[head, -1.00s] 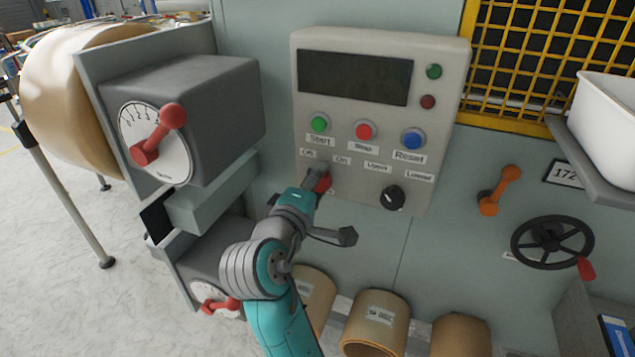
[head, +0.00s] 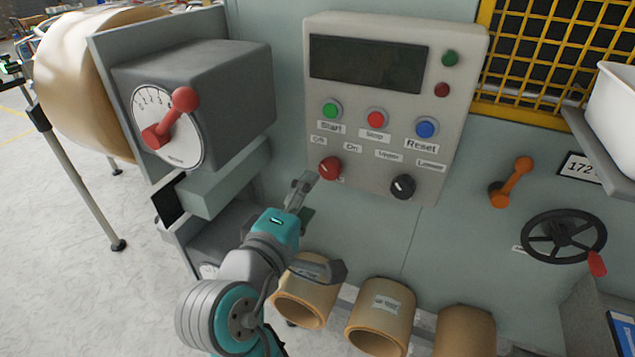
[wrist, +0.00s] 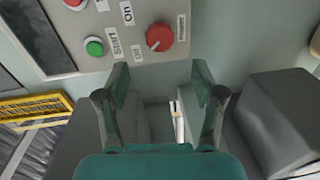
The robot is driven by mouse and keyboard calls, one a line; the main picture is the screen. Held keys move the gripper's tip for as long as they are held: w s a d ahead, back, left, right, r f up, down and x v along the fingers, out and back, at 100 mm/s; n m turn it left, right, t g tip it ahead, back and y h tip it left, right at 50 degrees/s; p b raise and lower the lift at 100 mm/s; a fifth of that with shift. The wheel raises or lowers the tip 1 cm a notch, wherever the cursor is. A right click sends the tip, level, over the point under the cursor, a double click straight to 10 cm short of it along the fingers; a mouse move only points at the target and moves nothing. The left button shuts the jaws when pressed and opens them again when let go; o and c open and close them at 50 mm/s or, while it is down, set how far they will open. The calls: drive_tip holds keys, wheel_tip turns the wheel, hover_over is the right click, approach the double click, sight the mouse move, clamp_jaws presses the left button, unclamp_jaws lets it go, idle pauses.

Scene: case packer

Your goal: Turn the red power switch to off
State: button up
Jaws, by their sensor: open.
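The red power switch (head: 330,168) is a round knob at the lower left of the grey control panel (head: 457,60), under the Off and On labels. In the wrist view the red knob (wrist: 160,37) is in full sight, and a pale mark on it points toward the Off label (wrist: 137,52). My gripper (head: 303,188) is below and left of the knob in the head view, apart from it. In the wrist view my gripper (wrist: 160,88) has its two fingers spread, with nothing between them.
Start, Stop and Reset buttons (head: 426,127) sit above the knob, and a black knob (head: 403,186) to its right. A grey box with a red lever (head: 170,118) juts out at left. Cardboard rolls (head: 381,325) lie below. An orange handle (head: 513,180) is at right.

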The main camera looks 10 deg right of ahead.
drive_tip(key=shift+v, duration=1.15)
drive_tip(key=s+d+f+y, duration=0.3)
drive_tip(key=s+f, duration=0.1)
drive_tip(key=f, duration=0.5)
drive_tip(key=s+d+f+n+y, duration=0.1)
drive_tip(key=s+d+f+y, duration=0.2)
drive_tip(key=f, duration=0.6)
drive_tip(key=s+d+f+y, duration=0.2)
drive_tip(key=s+d+f, duration=0.2)
drive_tip(key=f, duration=0.5)
drive_tip(key=s+d+f+m+y, duration=0.1)
drive_tip(key=s+d+f+m, duration=0.1)
drive_tip(key=s, duration=0.5)
drive_tip(key=s+d+f+m+y, duration=0.1)
drive_tip(key=s+f+m, duration=0.15)
drive_tip(key=s, duration=0.45)
drive_tip(key=s+d+r+m, duration=0.1)
drive_tip(key=s+r+m, duration=0.1)
drive_tip(key=s+m, duration=0.2)
drive_tip(key=s+d+r+m+h, duration=0.1)
drive_tip(key=s+d+r+m, duration=0.1)
drive_tip(key=s, duration=0.6)
drive_tip(key=shift+s+r+m+h, duration=0.2)
drive_tip(key=shift+s+m+h, duration=0.15)
drive_tip(key=shift+m, duration=0.5)
